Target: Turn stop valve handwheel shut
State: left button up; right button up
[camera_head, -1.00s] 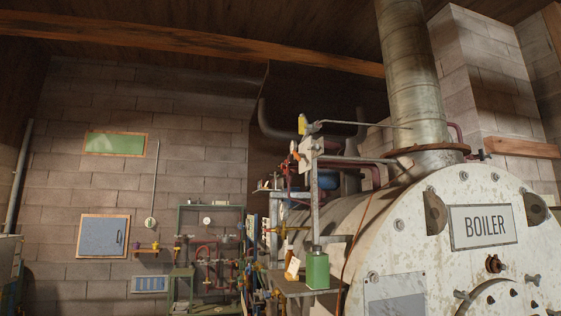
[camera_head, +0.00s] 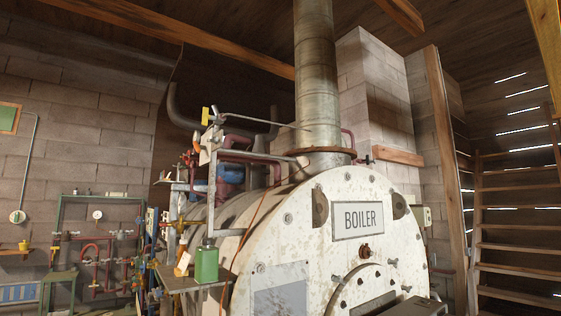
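No stop valve handwheel can be made out for certain. A large pale boiler (camera_head: 300,235) with a "BOILER" plate (camera_head: 364,220) fills the middle right of the head view. Small red and yellow fittings (camera_head: 193,158) sit on the pipework at the boiler's upper left; they are too small to tell which is a valve. A pipe rack (camera_head: 97,215) with a gauge and several small valves stands at the lower left. Neither of my grippers is in view.
A green can (camera_head: 206,265) stands on a small shelf (camera_head: 180,283) left of the boiler. A flue pipe (camera_head: 316,90) rises from the boiler top. A wooden ladder or stair (camera_head: 515,225) is at the right. A green bench (camera_head: 58,278) is at the lower left.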

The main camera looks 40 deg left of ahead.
aim_at(188, 160)
jog(key=j, duration=0.55)
jog(key=k+j+z, duration=0.1)
jog(key=j, duration=0.5)
jog(key=k+j, duration=0.1)
jog(key=j, duration=0.45)
jog(key=k+j+z, duration=0.15)
jog(key=j, duration=0.45)
jog(key=i, duration=0.05)
